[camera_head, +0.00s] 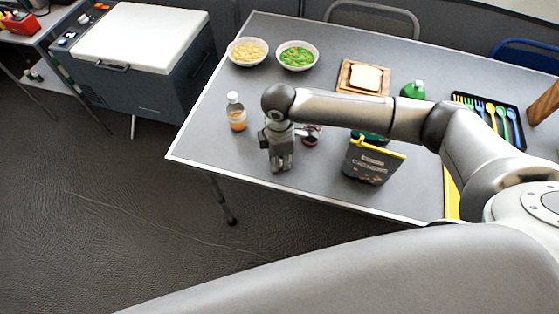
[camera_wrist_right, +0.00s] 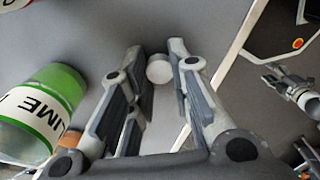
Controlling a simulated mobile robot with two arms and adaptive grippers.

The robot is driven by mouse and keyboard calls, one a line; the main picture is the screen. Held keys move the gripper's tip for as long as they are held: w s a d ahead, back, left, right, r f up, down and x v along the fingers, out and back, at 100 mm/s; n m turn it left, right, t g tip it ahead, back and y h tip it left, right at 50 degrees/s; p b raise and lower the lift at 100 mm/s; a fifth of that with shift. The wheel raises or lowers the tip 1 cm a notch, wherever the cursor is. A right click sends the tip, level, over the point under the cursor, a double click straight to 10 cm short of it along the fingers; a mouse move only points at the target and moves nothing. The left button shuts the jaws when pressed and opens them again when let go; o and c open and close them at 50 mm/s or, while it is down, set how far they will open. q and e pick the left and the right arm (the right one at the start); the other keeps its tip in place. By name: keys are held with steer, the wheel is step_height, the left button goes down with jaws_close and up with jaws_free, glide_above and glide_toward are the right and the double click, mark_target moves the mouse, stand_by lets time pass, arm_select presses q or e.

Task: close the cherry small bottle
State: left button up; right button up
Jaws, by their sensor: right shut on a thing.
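My right gripper (camera_head: 281,166) hangs pointing down over the table's near left part. In the right wrist view its fingers (camera_wrist_right: 163,72) are shut on a small white round cap (camera_wrist_right: 159,68). No cherry label is readable. A grey mechanism that looks like my left gripper (camera_wrist_right: 285,82) shows small at the right of the wrist view; its fingers are unclear.
A bottle with orange contents (camera_head: 236,113) stands left of the gripper. A dark box with a yellow edge (camera_head: 373,160) stands to its right. A green-labelled lime bottle (camera_wrist_right: 38,112) is close by in the wrist view. Two bowls and a bread board (camera_head: 345,88) are farther back.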

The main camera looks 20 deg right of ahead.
steer(key=shift+r, duration=0.55)
step_height(320, 180, up, 3)
steer(key=shift+s+a+f, duration=0.1)
steer(key=shift+f, duration=0.1)
steer(key=s+a+r, duration=0.5)
steer(key=s+r, duration=0.4)
steer(key=s, duration=0.3)
steer(key=shift+s+r, duration=0.2)
steer(key=shift+s, duration=0.2)
steer(key=shift+w, duration=0.1)
steer(key=w+d+r+m, duration=0.2)
steer(key=d+m, duration=0.3)
steer(key=m, duration=0.3)
steer(key=w+d+r+m, duration=0.2)
steer(key=d+r+m, duration=0.1)
steer(key=d+m, duration=0.3)
steer(key=shift+w+r+m, duration=0.35)
steer(key=shift+r+m, duration=0.05)
steer(key=shift+m, duration=0.9)
